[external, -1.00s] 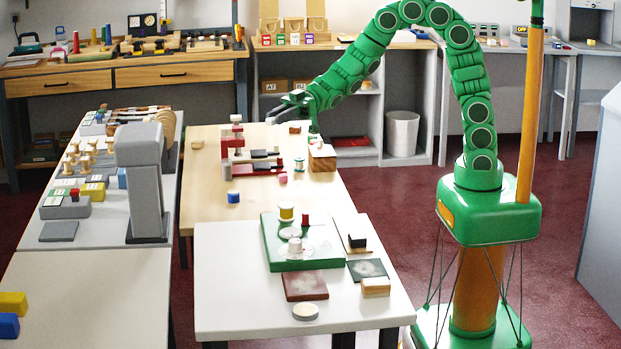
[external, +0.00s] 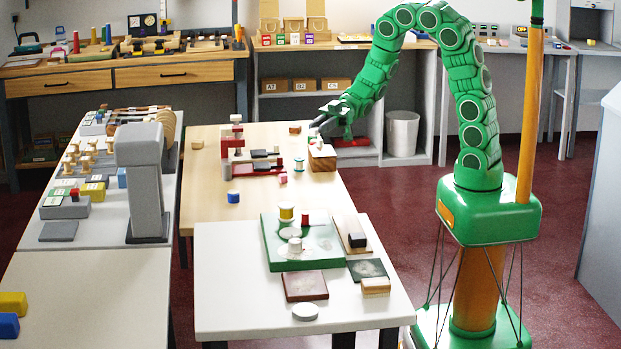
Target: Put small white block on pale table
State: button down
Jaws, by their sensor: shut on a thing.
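My gripper (external: 317,128) is at the far right corner of the pale wooden table (external: 210,205), just above and behind a wooden block (external: 322,160). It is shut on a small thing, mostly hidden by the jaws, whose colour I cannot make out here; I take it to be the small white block. The thing seems held in the air, but I cannot tell how high. A white-topped table (external: 225,290) stands in front of the wooden one.
A green board (external: 270,245) with spools, a brown tile (external: 305,286) and a white disc (external: 305,312) are on the white table. The wooden table's front middle is clear.

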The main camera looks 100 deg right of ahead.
jog(key=s+d+f, duration=0.1)
jog(key=s+d, duration=0.1)
jog(key=s, duration=0.1)
send_over(328, 203)
notch_tip(328, 203, down, 13)
jog(key=shift+s+f, duration=0.1)
jog(key=shift+f, duration=4.85)
jog(key=c, duration=0.9)
grip_release()
jog(key=shift+f, duration=0.1)
jog(key=v, duration=1.2)
